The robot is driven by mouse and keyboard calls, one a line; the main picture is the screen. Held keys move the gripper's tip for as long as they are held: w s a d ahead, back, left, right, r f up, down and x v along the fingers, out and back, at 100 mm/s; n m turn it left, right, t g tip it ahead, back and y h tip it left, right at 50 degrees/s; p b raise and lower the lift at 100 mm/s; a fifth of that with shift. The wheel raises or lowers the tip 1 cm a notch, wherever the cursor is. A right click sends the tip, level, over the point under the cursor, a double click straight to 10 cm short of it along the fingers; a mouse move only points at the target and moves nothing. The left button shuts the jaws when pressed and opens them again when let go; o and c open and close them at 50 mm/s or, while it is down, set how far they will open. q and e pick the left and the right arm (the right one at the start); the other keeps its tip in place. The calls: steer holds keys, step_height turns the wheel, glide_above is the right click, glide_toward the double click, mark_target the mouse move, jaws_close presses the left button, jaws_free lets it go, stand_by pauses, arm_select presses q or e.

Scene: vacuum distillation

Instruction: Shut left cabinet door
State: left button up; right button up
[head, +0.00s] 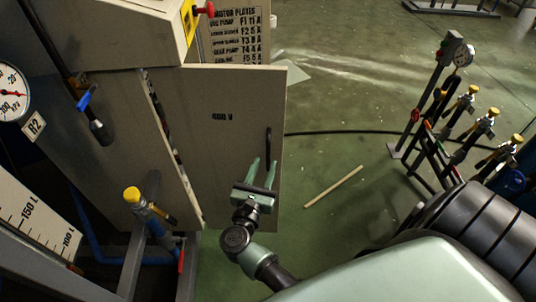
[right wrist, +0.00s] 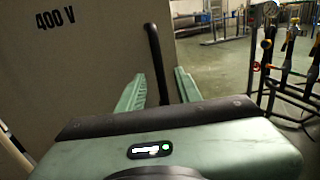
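The beige cabinet door (head: 228,110) with a dark bar handle (head: 268,143) stands ajar. A gap along its left side shows part of the cabinet's inside. In the right wrist view the door (right wrist: 75,80) bears "400 V", and its handle (right wrist: 157,62) rises between the finger lines. My left gripper is not in view.
A "MOTOR PLATES" panel (head: 238,32) stands behind the door. A yellow-capped valve (head: 133,195) and pipe frame are at lower left. Gauges (head: 463,55) and yellow-capped valves (head: 488,117) stand at right. A wooden stick (head: 333,187) lies on otherwise open green floor.

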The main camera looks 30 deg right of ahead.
mark_target(268, 157)
steer(key=x, duration=0.5)
steer(key=shift+p, duration=0.35)
steer(key=shift+c, duration=0.3)
jaws_close()
stand_by(0.8)
